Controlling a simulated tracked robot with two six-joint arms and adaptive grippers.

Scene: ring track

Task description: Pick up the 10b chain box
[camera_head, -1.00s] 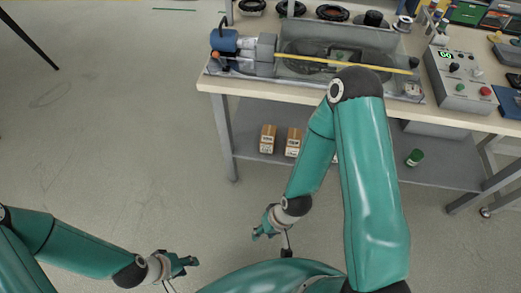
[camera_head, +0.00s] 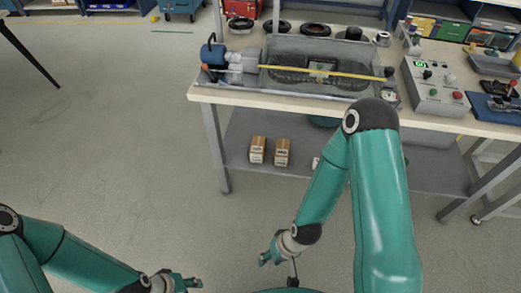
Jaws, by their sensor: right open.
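Two small brown cardboard boxes stand side by side on the lower shelf of the workbench. One is the left box (camera_head: 258,149) and the other is the right box (camera_head: 282,152). Their labels are too small to read, so I cannot tell which is the 10b chain box. A pale item (camera_head: 316,163) shows partly beside my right arm, mostly hidden. My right gripper (camera_head: 268,254) is open and empty, in front of the bench and apart from the boxes. My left gripper (camera_head: 194,284) is low at the bottom edge, far from the boxes; its jaws are unclear.
The workbench top (camera_head: 215,94) overhangs the lower shelf (camera_head: 236,165). A bench leg (camera_head: 217,150) stands left of the boxes. A motor rig with a yellow bar (camera_head: 300,71) and a control box (camera_head: 434,88) are on top. The floor at left is clear.

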